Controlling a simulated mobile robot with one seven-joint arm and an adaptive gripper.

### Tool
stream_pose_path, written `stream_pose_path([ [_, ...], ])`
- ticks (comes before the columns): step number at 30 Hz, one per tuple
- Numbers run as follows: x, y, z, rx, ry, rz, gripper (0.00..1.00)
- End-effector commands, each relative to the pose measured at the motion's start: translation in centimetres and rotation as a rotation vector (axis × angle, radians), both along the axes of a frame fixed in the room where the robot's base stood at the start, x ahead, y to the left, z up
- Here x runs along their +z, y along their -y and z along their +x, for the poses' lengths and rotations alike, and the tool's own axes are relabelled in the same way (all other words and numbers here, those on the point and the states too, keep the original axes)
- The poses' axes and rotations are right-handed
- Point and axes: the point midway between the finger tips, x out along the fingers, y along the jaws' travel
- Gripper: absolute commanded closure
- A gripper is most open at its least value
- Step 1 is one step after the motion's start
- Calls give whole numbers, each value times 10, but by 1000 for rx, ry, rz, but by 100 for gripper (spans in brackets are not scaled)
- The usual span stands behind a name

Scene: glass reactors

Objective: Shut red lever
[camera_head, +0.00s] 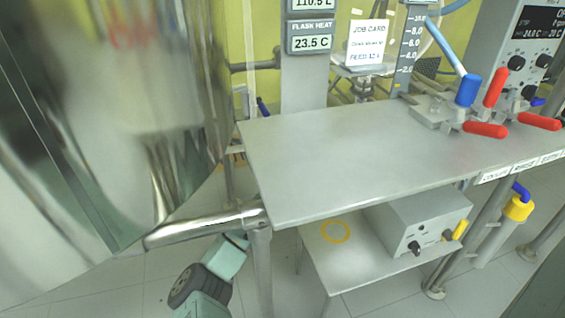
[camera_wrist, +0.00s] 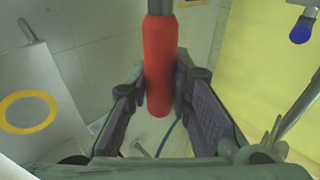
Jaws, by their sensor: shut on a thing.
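In the wrist view a red lever (camera_wrist: 159,65) with a rounded end points toward the camera between the two fingers of my gripper (camera_wrist: 163,88). The fingertips close on it from both sides, near its end. A grey stem continues from the lever at the top edge. My gripper does not show in the head view. There, three red levers show on the bench at the right: one upright (camera_head: 494,88), one lying low (camera_head: 485,130) and one farther right (camera_head: 541,121). I cannot match the held lever to any of them.
A blue-handled lever (camera_head: 467,91) stands among the bench levers. The grey bench top (camera_head: 340,165) is mostly clear. A large shiny metal vessel (camera_head: 100,130) blocks the left. A lower shelf carries a grey box (camera_head: 420,225) and a yellow ring (camera_head: 335,232). The wrist view shows a blue knob (camera_wrist: 301,30).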

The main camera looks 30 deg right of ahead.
Motion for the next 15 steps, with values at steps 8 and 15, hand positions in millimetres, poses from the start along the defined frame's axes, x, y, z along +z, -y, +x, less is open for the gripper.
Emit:
stream_pose_path([
  [8,-2,9,0,0,6,25,100],
  [15,-4,9,0,1,7,28,100],
])
